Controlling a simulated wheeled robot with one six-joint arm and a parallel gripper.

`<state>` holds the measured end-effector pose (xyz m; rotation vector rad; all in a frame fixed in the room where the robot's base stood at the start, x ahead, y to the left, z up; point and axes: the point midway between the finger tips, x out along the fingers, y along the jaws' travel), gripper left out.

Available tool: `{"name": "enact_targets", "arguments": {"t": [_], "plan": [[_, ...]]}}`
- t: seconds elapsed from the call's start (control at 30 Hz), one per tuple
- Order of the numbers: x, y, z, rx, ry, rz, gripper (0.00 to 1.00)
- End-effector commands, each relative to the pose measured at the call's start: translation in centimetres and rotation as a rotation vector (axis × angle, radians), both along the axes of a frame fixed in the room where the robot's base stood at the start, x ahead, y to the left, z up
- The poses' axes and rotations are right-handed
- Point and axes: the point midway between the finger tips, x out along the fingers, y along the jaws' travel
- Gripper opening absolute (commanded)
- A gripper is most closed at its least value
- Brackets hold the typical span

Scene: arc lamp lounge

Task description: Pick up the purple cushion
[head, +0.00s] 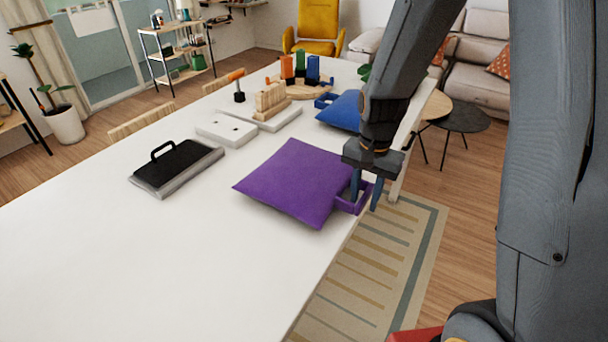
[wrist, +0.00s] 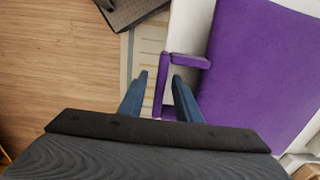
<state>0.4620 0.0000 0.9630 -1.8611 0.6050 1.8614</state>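The purple cushion (head: 298,182) lies flat on the white table (head: 190,255) near its right edge. A purple loop handle (head: 350,198) sticks out from the cushion's right side. My gripper (head: 366,193) is over this handle, pointing down, with its two blue fingers apart. In the wrist view the cushion (wrist: 262,75) fills the right side. The handle's outer bar (wrist: 162,82) shows in the gap between the open fingers (wrist: 160,85). The fingers do not look closed on the bar; how deep they reach around it is hard to tell.
A blue cushion (head: 340,110) lies just beyond the purple one. A black-topped board with a handle (head: 177,167), a white block (head: 227,129) and wooden pieces (head: 271,100) stand further left and back. The table's near left part is clear. A striped rug (head: 375,262) lies below its right edge.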

Motion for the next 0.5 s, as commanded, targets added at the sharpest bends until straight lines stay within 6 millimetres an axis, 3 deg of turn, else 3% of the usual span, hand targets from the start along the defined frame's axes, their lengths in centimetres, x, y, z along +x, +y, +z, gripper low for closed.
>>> {"name": "enact_targets", "arguments": {"t": [0.03, 0.17, 0.5], "plan": [[0.0, 0.01, 0.01, 0.0, 0.0, 0.0, 0.21], [0.0, 0.01, 0.02, 0.0, 0.0, 0.0, 0.0], [0.04, 0.02, 0.1, 0.0, -0.001, 0.0, 0.0]]}}
